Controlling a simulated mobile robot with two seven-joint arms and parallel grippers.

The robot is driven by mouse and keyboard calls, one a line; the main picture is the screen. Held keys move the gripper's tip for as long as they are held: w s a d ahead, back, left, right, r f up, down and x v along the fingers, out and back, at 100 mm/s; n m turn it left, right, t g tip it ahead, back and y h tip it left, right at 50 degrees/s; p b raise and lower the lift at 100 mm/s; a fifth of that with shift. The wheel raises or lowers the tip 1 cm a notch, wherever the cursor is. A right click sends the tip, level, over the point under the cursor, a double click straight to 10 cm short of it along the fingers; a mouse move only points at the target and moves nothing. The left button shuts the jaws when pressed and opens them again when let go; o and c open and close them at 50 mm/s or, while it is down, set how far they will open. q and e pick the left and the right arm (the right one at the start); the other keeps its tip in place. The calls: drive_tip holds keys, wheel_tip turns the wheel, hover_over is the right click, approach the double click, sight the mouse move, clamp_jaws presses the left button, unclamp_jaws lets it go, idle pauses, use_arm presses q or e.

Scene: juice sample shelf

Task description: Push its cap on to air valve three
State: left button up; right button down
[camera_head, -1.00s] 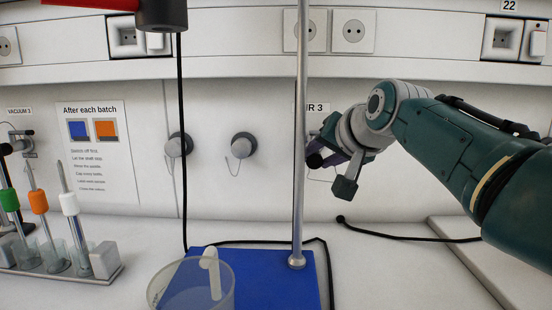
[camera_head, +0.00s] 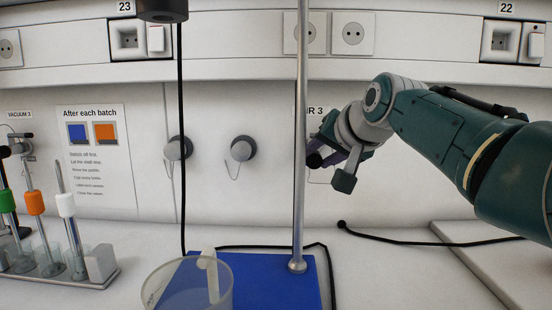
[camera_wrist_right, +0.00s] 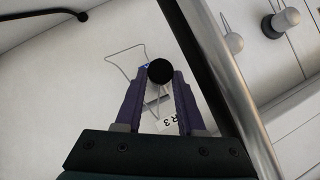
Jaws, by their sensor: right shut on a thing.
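My right gripper (camera_head: 328,165) is at the back wall, just right of the metal rod, below the AIR 3 label (camera_head: 316,111), which the rod partly hides. In the right wrist view its two purple fingers (camera_wrist_right: 160,85) are shut on a round black cap (camera_wrist_right: 159,71), which also shows dark in the head view (camera_head: 314,160). A thin cord loop (camera_wrist_right: 124,52) hangs beside the cap. Air valve three is mostly hidden behind cap and fingers; a small blue part (camera_wrist_right: 146,65) shows at the cap's edge. I cannot tell whether the cap is seated on it. My left gripper is out of view.
A metal rod (camera_head: 300,200) on a blue base (camera_head: 270,275) stands close left of my right gripper. A clear beaker (camera_head: 165,290) is in front. Two grey wall knobs (camera_head: 243,148) (camera_head: 178,148) with cord loops sit left. A tube rack (camera_head: 95,283) stands at left.

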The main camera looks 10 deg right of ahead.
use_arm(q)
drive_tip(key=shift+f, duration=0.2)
use_arm(e)
drive_tip(key=shift+w, duration=0.1)
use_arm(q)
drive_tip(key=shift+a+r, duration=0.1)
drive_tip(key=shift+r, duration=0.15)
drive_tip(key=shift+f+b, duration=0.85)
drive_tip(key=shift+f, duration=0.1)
use_arm(e)
drive_tip(key=shift+w+d+f, duration=0.1)
drive_tip(key=shift+w+d, duration=0.05)
drive_tip(key=shift+w, duration=0.3)
use_arm(q)
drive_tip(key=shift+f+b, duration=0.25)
drive_tip(key=shift+b, duration=0.75)
use_arm(e)
drive_tip(key=shift+w+f, duration=0.15)
drive_tip(key=shift+f, duration=0.05)
